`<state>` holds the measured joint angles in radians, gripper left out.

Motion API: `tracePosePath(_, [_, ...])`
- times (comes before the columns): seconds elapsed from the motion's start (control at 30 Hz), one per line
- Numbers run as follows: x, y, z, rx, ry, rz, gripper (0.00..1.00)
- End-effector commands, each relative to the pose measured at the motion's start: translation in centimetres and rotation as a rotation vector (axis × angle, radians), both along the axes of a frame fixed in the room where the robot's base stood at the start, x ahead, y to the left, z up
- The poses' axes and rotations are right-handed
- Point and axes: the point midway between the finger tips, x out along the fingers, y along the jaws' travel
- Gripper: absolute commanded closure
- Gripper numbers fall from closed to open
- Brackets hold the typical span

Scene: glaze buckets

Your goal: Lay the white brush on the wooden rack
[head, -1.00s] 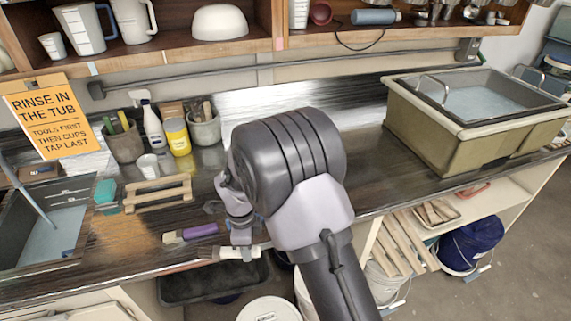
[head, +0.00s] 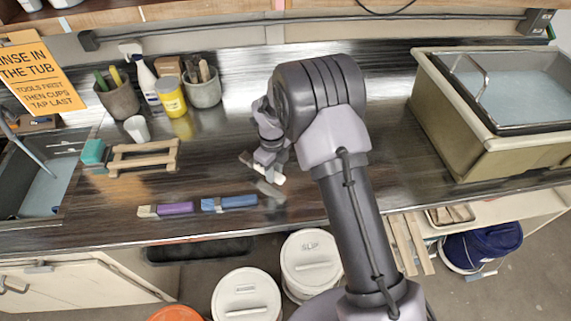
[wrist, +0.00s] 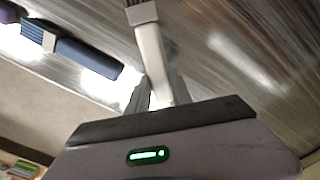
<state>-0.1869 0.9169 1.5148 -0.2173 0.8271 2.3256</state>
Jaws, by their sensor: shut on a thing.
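The white brush (wrist: 150,50) is held in my gripper; the wrist view shows its pale handle between the fingers and its ferrule and bristles pointing away at the top. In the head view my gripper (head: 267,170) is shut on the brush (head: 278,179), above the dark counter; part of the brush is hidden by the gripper. The wooden rack (head: 144,168), a low frame of light slats, stands on the counter to the left of my gripper, well apart from it, with nothing lying on it.
A purple brush (head: 176,208) and a blue brush (head: 229,203) lie near the counter's front edge. The blue one also shows in the wrist view (wrist: 88,57). A white cup (head: 137,129), yellow can (head: 171,97) and tool pots stand behind the rack. A tub (head: 475,140) is at right.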

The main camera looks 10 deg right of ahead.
Motion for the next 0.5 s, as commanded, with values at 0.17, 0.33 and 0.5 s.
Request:
tracePosePath(0.17, [2.6,-4.1,-0.5,0.0,-0.001,-0.003,1.0])
tracePosePath(0.33, [3.8,-5.8,-0.8,0.0,0.0,0.001,1.0])
tracePosePath(0.5, [3.7,-5.9,-3.5,0.0,0.003,0.002,1.0])
